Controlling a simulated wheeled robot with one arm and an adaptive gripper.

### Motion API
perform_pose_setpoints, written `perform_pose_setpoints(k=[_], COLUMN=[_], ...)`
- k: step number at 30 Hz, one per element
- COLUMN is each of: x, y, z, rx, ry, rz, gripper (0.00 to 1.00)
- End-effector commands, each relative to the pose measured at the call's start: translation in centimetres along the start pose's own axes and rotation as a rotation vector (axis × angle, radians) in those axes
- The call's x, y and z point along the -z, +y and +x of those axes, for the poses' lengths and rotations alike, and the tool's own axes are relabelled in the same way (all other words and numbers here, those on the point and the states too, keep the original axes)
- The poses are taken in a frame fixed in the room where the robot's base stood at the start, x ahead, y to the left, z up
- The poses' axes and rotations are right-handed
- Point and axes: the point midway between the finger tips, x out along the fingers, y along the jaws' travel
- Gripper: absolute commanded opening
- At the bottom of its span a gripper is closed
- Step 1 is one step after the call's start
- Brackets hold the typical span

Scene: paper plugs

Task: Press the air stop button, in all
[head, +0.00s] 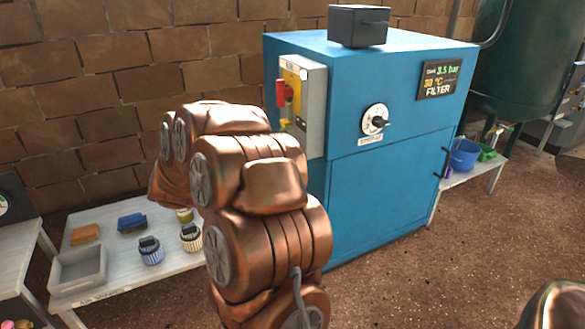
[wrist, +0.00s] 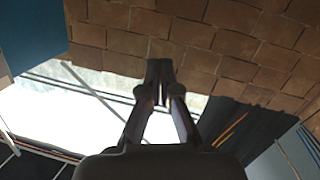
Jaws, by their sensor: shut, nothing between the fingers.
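A blue cabinet (head: 385,190) stands at the centre right in the head view. A grey box (head: 315,105) on its left side carries a yellow plate (head: 296,75) and a red part (head: 281,93) that sticks out to the left. I cannot read any label there, so I cannot tell whether this red part is the air stop button. My copper-coloured arm hides the area below it. My gripper (wrist: 161,85) is shut and empty in the wrist view, in front of a brick wall. It is not visible in the head view.
A black dial (head: 377,121) and a sign (head: 440,79) are on the cabinet front. A black box (head: 358,26) sits on top. A low table (head: 112,212) at the left holds a grey tray (head: 78,272) and several small items. The floor at the front right is mostly clear.

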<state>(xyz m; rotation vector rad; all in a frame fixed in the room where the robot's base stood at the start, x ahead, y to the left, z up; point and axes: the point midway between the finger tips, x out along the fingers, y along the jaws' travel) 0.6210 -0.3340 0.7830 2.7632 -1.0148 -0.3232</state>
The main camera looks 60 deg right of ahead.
Motion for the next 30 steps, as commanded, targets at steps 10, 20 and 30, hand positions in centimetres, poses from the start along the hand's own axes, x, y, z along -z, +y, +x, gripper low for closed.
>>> perform_pose_setpoints(k=[10, 20, 30], x=[-11.0, -14.1, -13.9], y=[14.6, 20.2, 20.3], z=[4.0, 2.6, 2.6], rx=[-0.560, -0.793, -0.796], ry=[0.129, 0.153, 0.153], rz=[-0.170, -0.276, -0.277], gripper=[0.00, 0.00, 0.00])
